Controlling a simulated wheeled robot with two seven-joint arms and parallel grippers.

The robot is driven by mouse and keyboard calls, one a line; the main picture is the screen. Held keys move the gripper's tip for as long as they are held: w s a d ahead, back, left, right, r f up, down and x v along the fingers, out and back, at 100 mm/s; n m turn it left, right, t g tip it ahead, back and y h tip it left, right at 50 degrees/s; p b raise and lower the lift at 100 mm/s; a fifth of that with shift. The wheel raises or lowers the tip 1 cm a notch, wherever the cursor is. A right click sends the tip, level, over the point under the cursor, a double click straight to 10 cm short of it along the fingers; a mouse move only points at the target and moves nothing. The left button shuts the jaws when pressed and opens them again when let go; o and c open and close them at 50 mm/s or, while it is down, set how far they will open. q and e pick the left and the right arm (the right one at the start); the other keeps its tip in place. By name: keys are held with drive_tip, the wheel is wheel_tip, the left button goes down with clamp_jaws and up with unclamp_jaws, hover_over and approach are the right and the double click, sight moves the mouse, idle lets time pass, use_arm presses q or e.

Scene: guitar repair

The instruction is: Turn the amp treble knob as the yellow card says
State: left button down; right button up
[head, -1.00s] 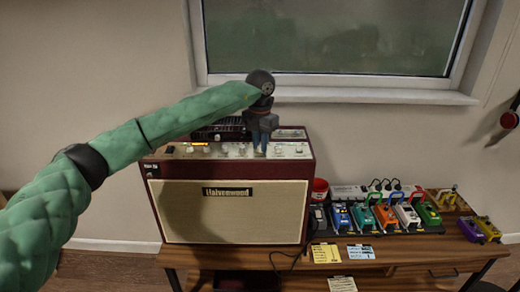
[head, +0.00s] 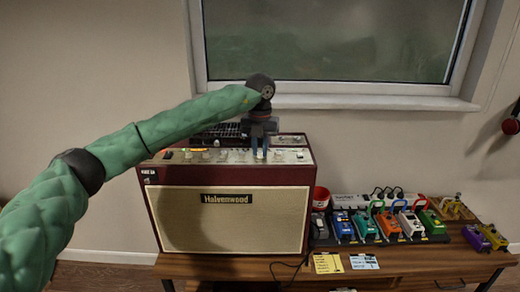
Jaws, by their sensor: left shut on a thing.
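The amp (head: 227,215) is dark red with a cream grille and a "Halvenwood" badge. It stands on the wooden desk. Its control panel (head: 290,156) runs along the top front edge with several small knobs. My left gripper (head: 259,155) points down at the right part of the panel and is shut on a knob there; the fingers hide the knob, and its label is too small to read. The yellow card (head: 327,263) lies on the desk front, right of the amp; its text cannot be read. My right gripper is not in view.
A blue card (head: 364,262) lies beside the yellow one. A red tin (head: 321,198) stands close to the amp's right side. Several coloured pedals (head: 388,224) sit on a board, with a white power strip (head: 350,201) behind. A window is behind the amp.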

use_arm(q)
drive_tip(key=shift+w+r, duration=0.1)
drive_tip(key=c, duration=1.3)
unclamp_jaws()
